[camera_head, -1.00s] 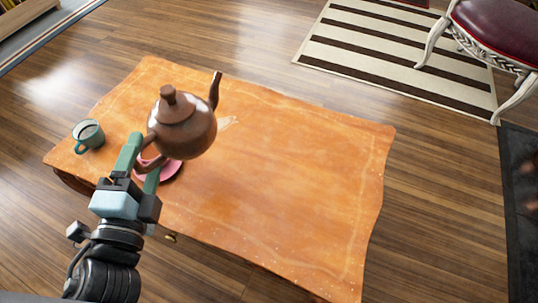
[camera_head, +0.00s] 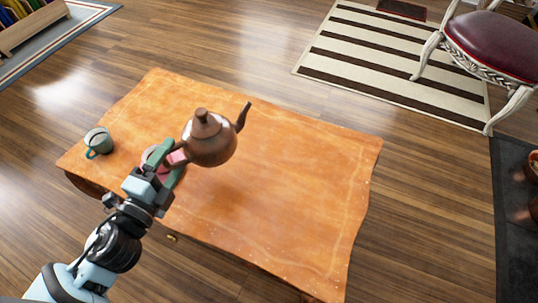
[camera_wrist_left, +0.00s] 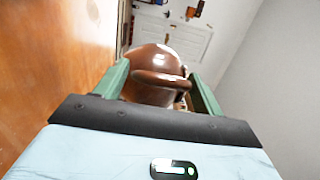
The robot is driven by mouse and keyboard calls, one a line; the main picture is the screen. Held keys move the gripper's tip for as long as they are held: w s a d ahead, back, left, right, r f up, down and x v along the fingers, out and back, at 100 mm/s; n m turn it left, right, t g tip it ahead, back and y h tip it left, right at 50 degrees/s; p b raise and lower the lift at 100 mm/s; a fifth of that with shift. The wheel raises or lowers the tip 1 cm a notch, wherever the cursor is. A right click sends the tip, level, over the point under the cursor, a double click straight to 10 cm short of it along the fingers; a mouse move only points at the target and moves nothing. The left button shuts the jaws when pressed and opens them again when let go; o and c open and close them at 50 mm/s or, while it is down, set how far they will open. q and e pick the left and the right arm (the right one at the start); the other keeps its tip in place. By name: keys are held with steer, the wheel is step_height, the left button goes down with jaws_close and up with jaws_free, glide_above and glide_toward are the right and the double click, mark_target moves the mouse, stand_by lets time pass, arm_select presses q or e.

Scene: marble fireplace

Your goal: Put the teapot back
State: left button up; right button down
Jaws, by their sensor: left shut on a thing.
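The brown teapot (camera_head: 210,143) has its spout pointing up and to the right in the head view. My left gripper (camera_head: 170,158) is shut on the teapot's handle side and holds it over the wooden table (camera_head: 270,210). In the left wrist view the teapot (camera_wrist_left: 155,68) and its handle sit between the green fingers of my left gripper (camera_wrist_left: 160,85). A pink saucer or plate (camera_head: 150,153) on the table is partly hidden behind the gripper. My right gripper is not in view.
The middle and right of the table are bare. A striped rug (camera_head: 380,55) and a chair with a dark red seat (camera_head: 495,40) are beyond the table.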

arm_select(q)
steer(key=shift+a+f+m+g+h+p, duration=0.3)
steer(key=shift+f+m+g+h+p, duration=0.2)
steer(key=shift+f+h, duration=0.35)
steer(key=shift+a+f+m+g+h+p, duration=0.4)
steer(key=shift+f+m+h, duration=0.3)
steer(key=shift+f, duration=0.3)
steer(key=shift+a+f+m+g+h+p, duration=0.3)
steer(key=shift+f+m+h+p, duration=0.2)
steer(key=shift+f+h, duration=0.35)
steer(key=shift+d+f, duration=0.1)
steer(key=shift+d, duration=0.05)
steer(key=w+d, duration=0.4)
steer(key=d, duration=0.2)
steer(key=w+d+f+b, duration=0.1)
steer(key=w+d, duration=0.3)
steer(key=d, duration=0.3)
steer(key=shift+w+d+f+b, duration=0.2)
steer(key=shift+w+d+b, duration=0.05)
steer(key=shift+b, duration=0.05)
